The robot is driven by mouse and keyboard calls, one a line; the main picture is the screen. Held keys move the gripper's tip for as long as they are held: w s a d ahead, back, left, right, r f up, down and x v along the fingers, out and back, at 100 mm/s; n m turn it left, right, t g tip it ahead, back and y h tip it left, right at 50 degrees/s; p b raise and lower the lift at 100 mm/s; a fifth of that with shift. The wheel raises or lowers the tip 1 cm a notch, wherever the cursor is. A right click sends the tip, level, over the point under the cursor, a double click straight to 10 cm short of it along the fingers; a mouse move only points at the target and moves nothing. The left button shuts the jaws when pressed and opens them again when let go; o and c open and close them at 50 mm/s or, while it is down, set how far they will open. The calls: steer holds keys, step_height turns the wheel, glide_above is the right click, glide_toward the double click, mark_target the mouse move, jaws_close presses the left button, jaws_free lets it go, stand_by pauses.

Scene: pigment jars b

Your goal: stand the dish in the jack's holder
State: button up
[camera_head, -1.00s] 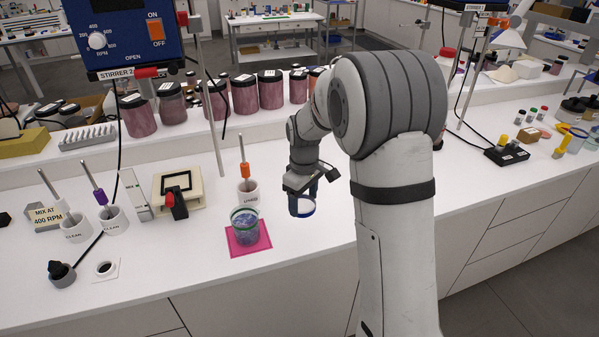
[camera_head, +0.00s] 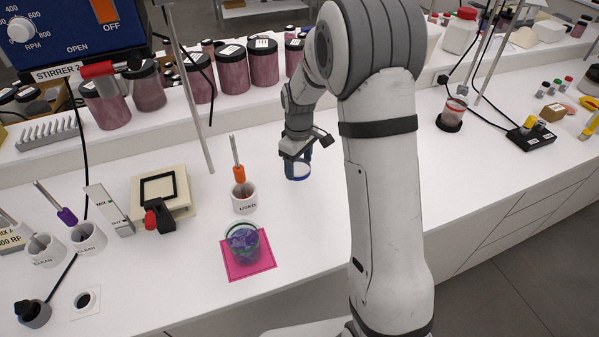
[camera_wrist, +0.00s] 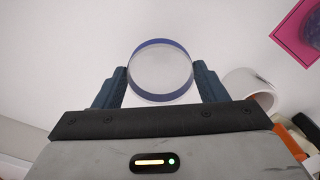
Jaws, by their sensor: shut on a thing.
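The dish (camera_head: 298,173) is a shallow clear round dish with a blue rim. My gripper (camera_head: 298,164) is shut on it, above the bench to the right of the white USED pot. In the wrist view the dish (camera_wrist: 160,78) sits between the two blue-grey fingers, one at each side. The gap between dish and bench is hard to judge.
A glass jar (camera_head: 243,242) stands on a pink mat (camera_head: 262,266). The USED pot (camera_head: 245,198) with an orange-handled tool stands between jack and gripper. A stirrer (camera_head: 70,30) and its rod rise behind. CLEAN pots (camera_head: 88,240) are at left. Bench front centre is clear.

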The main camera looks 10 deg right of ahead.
mark_target(299, 172)
step_height(299, 172, down, 6)
steer(key=shift+f+p, duration=0.1)
steer(key=shift+p, duration=0.5)
steer(key=shift+s, duration=0.1)
steer(key=shift+f, duration=0.1)
steer(key=o, duration=1)
steer(key=shift+c, duration=0.2)
